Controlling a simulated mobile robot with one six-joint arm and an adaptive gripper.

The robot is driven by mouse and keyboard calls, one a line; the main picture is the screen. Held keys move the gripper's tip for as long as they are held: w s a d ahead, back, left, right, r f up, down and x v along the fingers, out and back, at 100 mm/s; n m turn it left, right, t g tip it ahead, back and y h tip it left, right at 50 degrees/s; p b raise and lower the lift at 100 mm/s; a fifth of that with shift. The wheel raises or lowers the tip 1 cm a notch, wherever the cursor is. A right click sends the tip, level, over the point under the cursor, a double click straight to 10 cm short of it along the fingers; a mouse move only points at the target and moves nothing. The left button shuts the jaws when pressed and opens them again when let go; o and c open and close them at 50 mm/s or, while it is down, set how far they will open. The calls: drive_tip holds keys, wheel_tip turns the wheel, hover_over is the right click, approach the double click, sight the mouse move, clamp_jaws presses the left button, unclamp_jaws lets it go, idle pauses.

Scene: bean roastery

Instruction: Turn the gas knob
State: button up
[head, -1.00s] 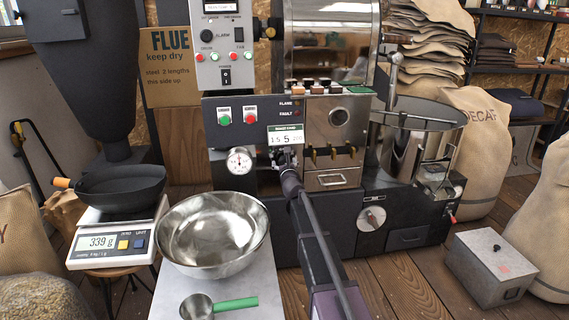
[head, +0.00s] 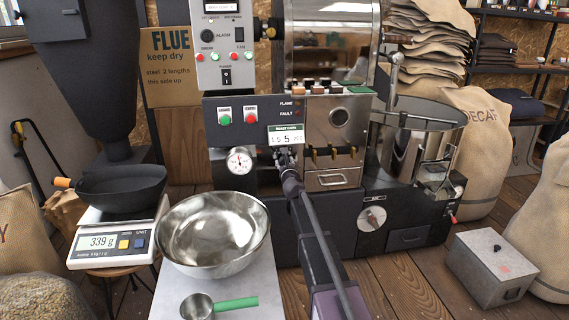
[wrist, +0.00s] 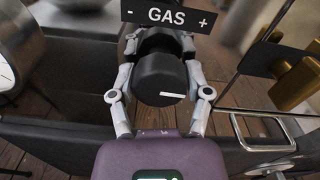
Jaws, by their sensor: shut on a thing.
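The gas knob (wrist: 160,78) is a black cylinder with a white pointer line on its face, seen in the wrist view below a black plate (wrist: 168,16) marked "- GAS +". The line lies nearly level, on the right part of the face. My gripper (wrist: 160,52) has one grey finger on each side of the knob and is shut on it. In the head view my gripper (head: 287,160) is at the roaster's front panel, just below the small white display (head: 286,135), and mostly hides the knob.
A round gauge (head: 239,161) is left of my gripper, and brass levers (head: 334,153) are to its right. A steel bowl (head: 214,234) and a green-handled scoop (head: 198,306) are at front left. A grey box (head: 491,268) stands on the floor at right.

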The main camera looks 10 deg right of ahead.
drive_tip(key=n, duration=0.4)
drive_tip(key=shift+w, duration=0.15)
drive_tip(key=n, duration=0.4)
drive_tip(key=shift+n, duration=0.3)
drive_tip(key=o, duration=1.2)
drive_tip(key=shift+c, duration=0.2)
drive_tip(key=shift+s, duration=0.2)
drive_tip(key=s, duration=1.1)
drive_tip(key=shift+s, duration=0.4)
